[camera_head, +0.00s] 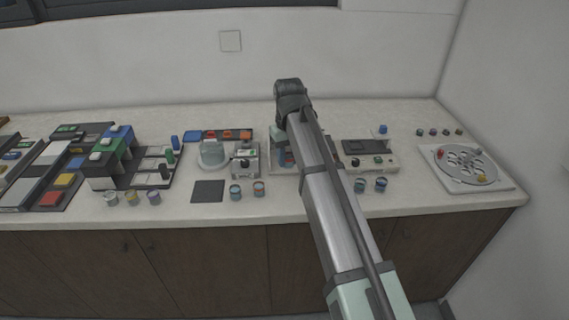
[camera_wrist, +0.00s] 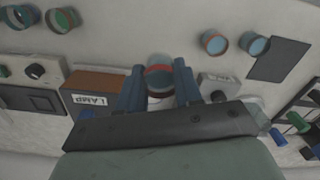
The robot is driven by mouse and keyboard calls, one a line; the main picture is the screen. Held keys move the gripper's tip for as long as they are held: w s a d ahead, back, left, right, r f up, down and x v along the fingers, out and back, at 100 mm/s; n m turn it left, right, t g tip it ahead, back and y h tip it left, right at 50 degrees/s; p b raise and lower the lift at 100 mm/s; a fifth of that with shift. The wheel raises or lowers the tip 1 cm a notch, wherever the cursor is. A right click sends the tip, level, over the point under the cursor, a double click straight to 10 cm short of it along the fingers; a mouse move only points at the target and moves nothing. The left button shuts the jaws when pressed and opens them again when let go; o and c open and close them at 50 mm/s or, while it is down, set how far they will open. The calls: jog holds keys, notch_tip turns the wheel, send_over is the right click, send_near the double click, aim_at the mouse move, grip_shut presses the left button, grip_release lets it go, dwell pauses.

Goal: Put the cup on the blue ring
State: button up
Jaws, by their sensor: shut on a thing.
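My gripper (camera_wrist: 160,88) is shut on a small cup (camera_wrist: 159,72) with a red band, held between its two blue fingers. In the head view my arm covers most of the gripper, and the held cup cannot be made out. What lies directly under the cup is hidden by the fingers and the gripper body. I cannot clearly pick out a blue ring in either view. I cannot tell whether the cup touches anything below.
A LAMP box (camera_wrist: 95,95) and a knobbed box (camera_head: 245,158) flank the gripper. An orange cup (camera_head: 259,188) and a blue cup (camera_head: 235,191) stand near a dark mat (camera_head: 208,191). Two more cups (camera_head: 371,185) stand right of my arm. A round plate (camera_head: 466,165) is far right.

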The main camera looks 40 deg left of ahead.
jog(key=w+a+r, duration=0.2)
jog(key=w+a, duration=0.7)
jog(key=shift+n, duration=0.3)
notch_tip(320, 180, down, 10)
jog(key=shift+w+a+f, duration=0.1)
jog(key=shift+f, duration=0.1)
jog(key=shift+f, duration=0.15)
jog(key=o, duration=1)
notch_tip(320, 180, up, 12)
jog(key=shift+r, duration=0.2)
